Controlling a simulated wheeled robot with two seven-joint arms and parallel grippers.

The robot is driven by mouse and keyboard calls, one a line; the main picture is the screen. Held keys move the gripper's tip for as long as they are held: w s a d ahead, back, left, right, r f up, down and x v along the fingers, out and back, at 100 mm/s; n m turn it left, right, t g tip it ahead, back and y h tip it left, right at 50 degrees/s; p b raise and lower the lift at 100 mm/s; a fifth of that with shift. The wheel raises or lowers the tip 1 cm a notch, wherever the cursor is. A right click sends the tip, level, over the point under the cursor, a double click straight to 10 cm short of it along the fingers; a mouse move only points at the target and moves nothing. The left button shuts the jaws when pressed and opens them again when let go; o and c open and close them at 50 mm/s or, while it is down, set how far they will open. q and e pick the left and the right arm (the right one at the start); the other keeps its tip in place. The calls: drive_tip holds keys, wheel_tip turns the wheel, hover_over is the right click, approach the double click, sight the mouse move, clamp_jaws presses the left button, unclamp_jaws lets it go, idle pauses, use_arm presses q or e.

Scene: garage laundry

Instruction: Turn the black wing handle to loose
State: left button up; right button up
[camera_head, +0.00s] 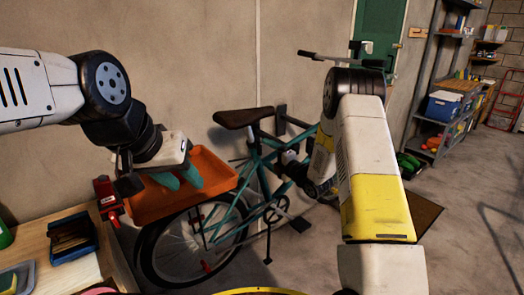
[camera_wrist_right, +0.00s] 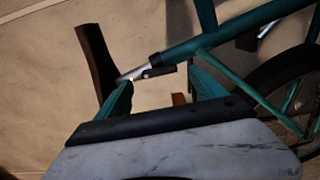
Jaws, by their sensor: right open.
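The teal bicycle (camera_head: 262,170) stands by the wall, with its brown saddle (camera_head: 243,117) on top. In the right wrist view the frame is turned sideways: a teal tube (camera_wrist_right: 225,33) ends at a silver post (camera_wrist_right: 132,74). A small black piece (camera_wrist_right: 158,72) sits by that joint; I cannot tell if it is the black wing handle. My right gripper (camera_wrist_right: 163,92) is open, its teal fingers on either side of the joint area, with no clear contact. In the head view its tips are largely hidden near the frame. My left gripper (camera_head: 180,177) hangs over the orange tray, its finger gap unclear.
A red vise-like tool (camera_head: 107,197) sits at the edge of the wooden bench (camera_head: 92,268). Shelves (camera_head: 437,85) with boxes stand at right. The floor beyond my right arm is mostly clear.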

drive_tip(key=v, duration=0.3)
drive_tip(key=shift+s+d, duration=0.15)
drive_tip(key=shift+s, duration=0.15)
drive_tip(key=d+r+m+h, duration=0.5)
drive_tip(key=r+m, duration=0.1)
drive_tip(key=r, duration=0.4)
drive_tip(key=s+d+r+m+g+h, duration=0.3)
drive_tip(key=s+d+r+m+h, duration=0.15)
drive_tip(key=s+r+m, duration=0.4)
drive_tip(key=s+a+m+g+y, duration=0.1)
drive_tip(key=s+m+g, duration=0.4)
drive_tip(key=s, duration=2.6)
drive_tip(key=f+m, duration=0.1)
drive_tip(key=m, duration=0.4)
drive_tip(key=shift+a, duration=0.3)
